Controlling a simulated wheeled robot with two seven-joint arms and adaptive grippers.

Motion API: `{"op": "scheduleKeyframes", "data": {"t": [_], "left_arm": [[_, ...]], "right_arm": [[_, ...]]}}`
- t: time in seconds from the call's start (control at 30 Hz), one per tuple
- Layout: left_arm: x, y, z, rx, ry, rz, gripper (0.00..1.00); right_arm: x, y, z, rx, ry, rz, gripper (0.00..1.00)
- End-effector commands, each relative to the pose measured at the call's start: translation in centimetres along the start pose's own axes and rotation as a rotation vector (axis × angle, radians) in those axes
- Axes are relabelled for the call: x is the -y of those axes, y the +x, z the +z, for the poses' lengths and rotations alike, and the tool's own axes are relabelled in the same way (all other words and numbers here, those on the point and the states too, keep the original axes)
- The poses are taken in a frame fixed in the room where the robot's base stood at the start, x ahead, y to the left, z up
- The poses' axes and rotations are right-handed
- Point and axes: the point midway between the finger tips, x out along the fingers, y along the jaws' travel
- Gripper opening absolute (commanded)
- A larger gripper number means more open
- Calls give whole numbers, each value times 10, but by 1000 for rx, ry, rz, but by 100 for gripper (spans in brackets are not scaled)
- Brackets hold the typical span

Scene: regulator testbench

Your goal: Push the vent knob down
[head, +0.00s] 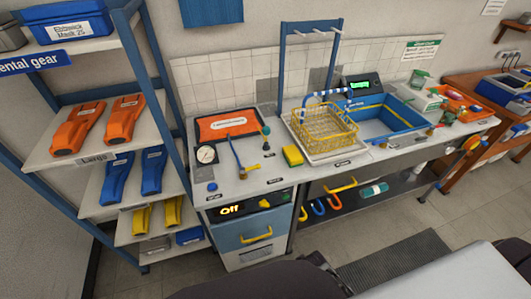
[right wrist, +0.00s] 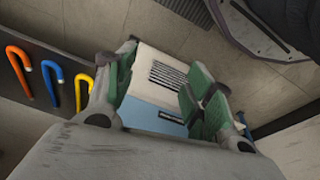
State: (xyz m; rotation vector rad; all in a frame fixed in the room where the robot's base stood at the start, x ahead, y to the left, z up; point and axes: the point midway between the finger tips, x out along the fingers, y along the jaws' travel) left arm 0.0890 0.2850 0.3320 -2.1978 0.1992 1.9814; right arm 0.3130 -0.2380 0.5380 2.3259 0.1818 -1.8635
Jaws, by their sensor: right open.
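The grey regulator bench (head: 232,180) stands at the middle left in the head view. It carries a round pressure gauge (head: 206,155), a small blue knob (head: 212,187), a blue lever-like part (head: 237,152) and a small upright post with a green top (head: 266,131). I cannot tell which of these is the vent knob, as the labels are too small to read. My right gripper (right wrist: 163,88) shows in the right wrist view with its green-padded fingers apart and nothing between them. A white and blue panel lies beyond it. Neither gripper shows in the head view.
A yellow wire basket (head: 325,122) and a blue sink (head: 380,118) stand to the right. A shelf rack (head: 165,100) stands close on the left. Colored hooked tubes (right wrist: 50,80) lie on the lower shelf.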

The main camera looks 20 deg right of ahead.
Motion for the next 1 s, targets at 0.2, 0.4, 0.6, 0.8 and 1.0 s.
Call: {"op": "scheduleKeyframes", "data": {"t": [0.2, 0.4, 0.6, 0.8, 1.0], "left_arm": [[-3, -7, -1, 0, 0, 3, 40], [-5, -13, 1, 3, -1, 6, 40], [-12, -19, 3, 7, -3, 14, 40], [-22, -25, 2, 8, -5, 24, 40], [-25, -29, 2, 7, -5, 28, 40]], "right_arm": [[0, -56, -40, -36, 3, -4, 53], [-2, -111, -78, -86, 4, -7, 53], [-6, -171, -121, -165, -4, -11, 53], [-14, -233, -177, -301, -23, -8, 53], [-26, -283, -239, -475, -52, 8, 53]]}}
